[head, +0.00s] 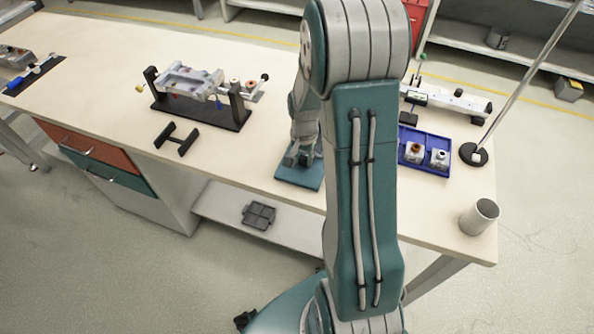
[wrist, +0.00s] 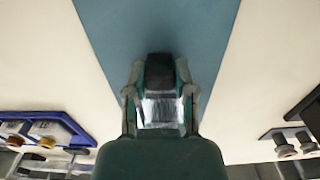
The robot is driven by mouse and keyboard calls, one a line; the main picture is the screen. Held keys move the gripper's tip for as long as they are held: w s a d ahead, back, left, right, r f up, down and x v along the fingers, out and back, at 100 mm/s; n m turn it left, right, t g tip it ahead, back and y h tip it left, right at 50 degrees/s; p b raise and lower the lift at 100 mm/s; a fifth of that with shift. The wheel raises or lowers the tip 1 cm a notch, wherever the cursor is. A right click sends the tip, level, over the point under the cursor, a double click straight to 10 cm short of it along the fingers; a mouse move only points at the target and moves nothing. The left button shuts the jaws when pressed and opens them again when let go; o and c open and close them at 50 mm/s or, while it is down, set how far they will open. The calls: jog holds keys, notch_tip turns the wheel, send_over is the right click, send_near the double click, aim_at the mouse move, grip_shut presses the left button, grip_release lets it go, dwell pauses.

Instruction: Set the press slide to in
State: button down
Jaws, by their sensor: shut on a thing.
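My gripper (head: 301,157) is low over a teal plate (head: 312,180) on the bench in the head view. In the wrist view my gripper (wrist: 160,92) has its two fingers on either side of a shiny metal block (wrist: 161,109) with a dark part (wrist: 159,71) at its far end. The fingers are shut on this block, which looks like the press slide. The teal plate (wrist: 157,25) runs away beneath it in the wrist view. My arm and gripper hide most of the press in the head view, so I cannot tell how far in the slide sits.
A blue tray (head: 424,166) with small blocks and a lamp stand (head: 473,155) are to the right. A grey cup (head: 479,217) stands near the right corner. A black fixture (head: 204,114) holding a grey part is to the left. The bench front between is mostly clear.

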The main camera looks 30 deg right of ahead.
jog(key=shift+w+d, duration=0.8)
jog(key=shift+d, duration=0.1)
jog(key=shift+c, duration=2.2)
grip_release()
jog(key=shift+d, duration=0.1)
